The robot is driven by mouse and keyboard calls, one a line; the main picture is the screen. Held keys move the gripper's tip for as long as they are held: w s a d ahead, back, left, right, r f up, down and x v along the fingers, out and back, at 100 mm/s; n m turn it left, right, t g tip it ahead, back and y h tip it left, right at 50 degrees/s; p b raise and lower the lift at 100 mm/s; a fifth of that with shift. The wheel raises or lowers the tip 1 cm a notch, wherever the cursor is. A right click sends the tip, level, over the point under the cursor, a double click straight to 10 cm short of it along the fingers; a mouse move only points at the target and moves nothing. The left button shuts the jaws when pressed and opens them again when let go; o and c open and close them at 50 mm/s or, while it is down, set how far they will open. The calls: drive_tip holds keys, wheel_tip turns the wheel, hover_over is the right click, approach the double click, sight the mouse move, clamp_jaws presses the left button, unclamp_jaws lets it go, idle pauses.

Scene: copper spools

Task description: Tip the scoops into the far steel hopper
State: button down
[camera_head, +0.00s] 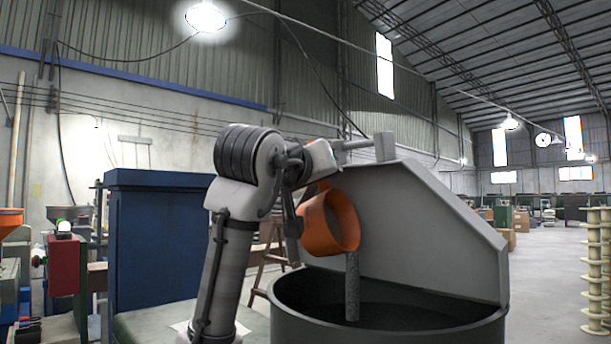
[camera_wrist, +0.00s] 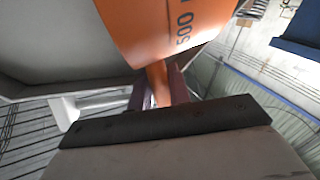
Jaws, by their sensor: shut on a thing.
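An orange scoop (camera_head: 328,222) is tipped on its side in the head view, its open mouth facing down and right. A grey column of granular material (camera_head: 352,285) falls from its lip into the dark round steel hopper (camera_head: 440,330). My gripper (camera_wrist: 160,85) is shut on the scoop's orange handle in the wrist view. The scoop's body (camera_wrist: 165,25), with "500" printed on it, fills the top of that view. In the head view the arm partly hides the gripper's fingers. The hopper's inside is dark and its contents are unclear.
A grey slanted panel (camera_head: 430,225) rises behind the hopper, close to the scoop. A blue cabinet (camera_head: 155,245) stands left of my arm. A red machine (camera_head: 62,268) is farther left. Pale stacked spools (camera_head: 596,265) stand at the right. The floor between is clear.

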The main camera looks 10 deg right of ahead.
drive_tip(key=shift+s+d+f+m+t+h+b, duration=0.2)
drive_tip(key=shift+s+d+f+m+b, duration=0.6)
drive_tip(key=shift+s+d+m, duration=0.35)
drive_tip(key=shift+s+d+f+m+t+h+b, duration=0.2)
drive_tip(key=shift+s+d+f+m+b, duration=0.65)
drive_tip(key=shift+m, duration=0.55)
drive_tip(key=shift+s+d+f+m+t+h+b, duration=0.1)
drive_tip(key=shift+s+d+f+m+h+b, duration=0.1)
drive_tip(key=shift+s+d+f+m+b, duration=0.7)
drive_tip(key=shift+s+d+m, duration=0.15)
drive_tip(key=shift+s+m, duration=0.2)
drive_tip(key=shift+f+b, duration=0.2)
drive_tip(key=shift+b, duration=0.4)
drive_tip(key=shift+b, duration=0.3)
